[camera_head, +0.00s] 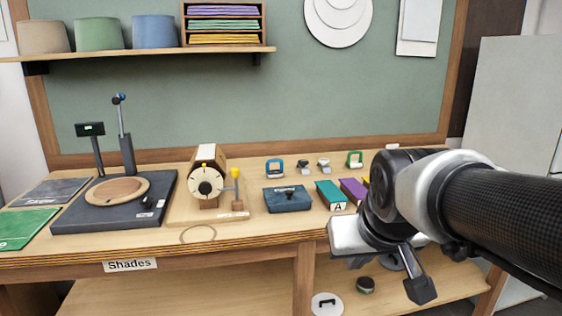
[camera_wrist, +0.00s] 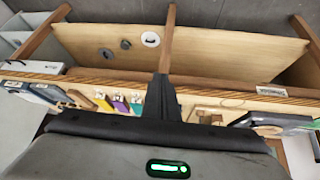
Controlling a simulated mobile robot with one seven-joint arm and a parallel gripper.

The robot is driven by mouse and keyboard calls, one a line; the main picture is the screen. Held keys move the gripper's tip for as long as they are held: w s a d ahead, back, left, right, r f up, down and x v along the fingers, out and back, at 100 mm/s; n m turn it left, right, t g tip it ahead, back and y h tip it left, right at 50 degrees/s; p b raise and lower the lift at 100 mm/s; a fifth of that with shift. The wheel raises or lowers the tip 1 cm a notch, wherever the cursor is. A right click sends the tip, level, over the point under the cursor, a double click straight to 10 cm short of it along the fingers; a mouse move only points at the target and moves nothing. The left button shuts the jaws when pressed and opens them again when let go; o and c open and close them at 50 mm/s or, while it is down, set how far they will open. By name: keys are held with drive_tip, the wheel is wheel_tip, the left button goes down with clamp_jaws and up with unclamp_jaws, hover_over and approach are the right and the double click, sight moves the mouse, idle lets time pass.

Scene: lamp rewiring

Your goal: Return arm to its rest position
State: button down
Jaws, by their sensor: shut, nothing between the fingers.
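My arm comes in from the right in the head view, and my gripper (camera_head: 420,289) points downward in front of the bench's front edge, at the right end. The gripper's dark fingers also show in the wrist view (camera_wrist: 163,100), together and with nothing between them. The wooden workbench (camera_head: 275,230) lies behind and to the left of the gripper. My arm hides the right part of the bench top.
On the bench are a teal block marked A (camera_head: 331,195), a purple block (camera_head: 353,190), a dark blue box (camera_head: 288,199), a wooden drum device (camera_head: 207,182) and a turntable board (camera_head: 90,215). The lower shelf (camera_head: 200,296) holds a white ring (camera_head: 327,304). A shelf of shades (camera_head: 150,54) hangs above.

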drive_tip(key=s+d+f+g, duration=0.1)
drive_tip(key=s+f, duration=0.2)
drive_tip(key=s, duration=0.8)
wheel_tip(320, 180, up, 23)
drive_tip(key=p, duration=2.2)
drive_tip(key=shift+w+m, duration=0.2)
drive_tip(key=shift+m, duration=0.2)
